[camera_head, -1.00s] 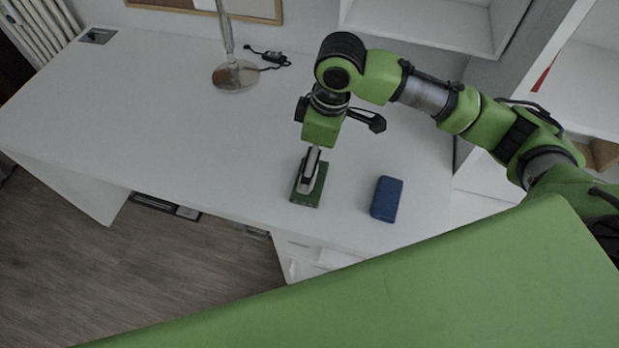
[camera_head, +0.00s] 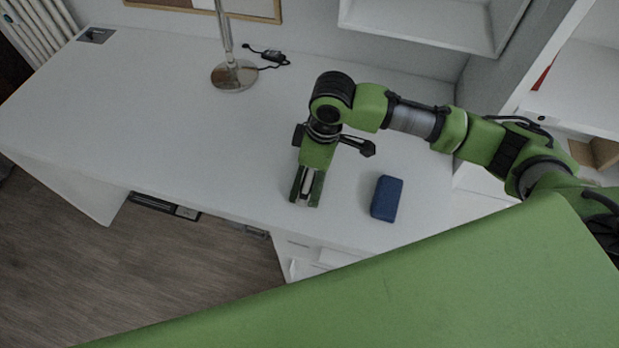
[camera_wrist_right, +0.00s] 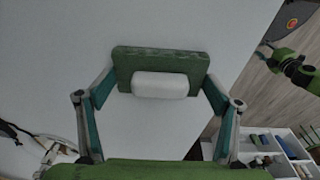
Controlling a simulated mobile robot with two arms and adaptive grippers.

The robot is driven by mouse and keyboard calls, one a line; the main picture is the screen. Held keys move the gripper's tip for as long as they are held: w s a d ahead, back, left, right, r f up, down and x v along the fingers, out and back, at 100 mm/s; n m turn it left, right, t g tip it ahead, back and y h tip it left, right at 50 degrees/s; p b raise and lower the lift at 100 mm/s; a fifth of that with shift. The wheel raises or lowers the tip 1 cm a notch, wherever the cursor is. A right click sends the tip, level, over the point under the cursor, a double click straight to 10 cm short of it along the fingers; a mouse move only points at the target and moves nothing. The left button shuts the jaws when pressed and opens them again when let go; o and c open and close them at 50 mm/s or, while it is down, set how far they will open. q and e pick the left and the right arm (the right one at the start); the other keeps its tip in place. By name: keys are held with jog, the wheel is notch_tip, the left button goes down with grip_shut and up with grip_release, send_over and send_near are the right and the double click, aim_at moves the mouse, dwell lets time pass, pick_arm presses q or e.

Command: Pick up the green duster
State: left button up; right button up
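The green duster (camera_head: 297,190) lies on the white desk near its front edge, largely hidden by my right gripper (camera_head: 306,192) in the head view. In the right wrist view the duster (camera_wrist_right: 125,68) shows as a green block with a white raised part in the middle. There my right gripper (camera_wrist_right: 160,90) has its fingers spread, one on each side of the duster, their tips close to its two ends. I cannot tell whether they touch it.
A blue duster (camera_head: 386,198) lies on the desk (camera_head: 150,120) to the right of my right gripper. A lamp base (camera_head: 234,76) and a black cable (camera_head: 272,58) are at the back. The left and middle of the desk are clear.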

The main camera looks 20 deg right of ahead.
jog(key=shift+r, duration=0.15)
jog(key=shift+c, duration=0.4)
jog(key=shift+w+r, duration=0.1)
jog(key=shift+r, duration=0.2)
notch_tip(320, 180, up, 2)
jog(key=shift+r, duration=0.1)
jog(key=s+a+r, duration=0.8)
jog(key=a+r, duration=0.2)
jog(key=a, duration=0.1)
jog(key=shift+a+p, duration=0.3)
jog(key=shift+p, duration=0.05)
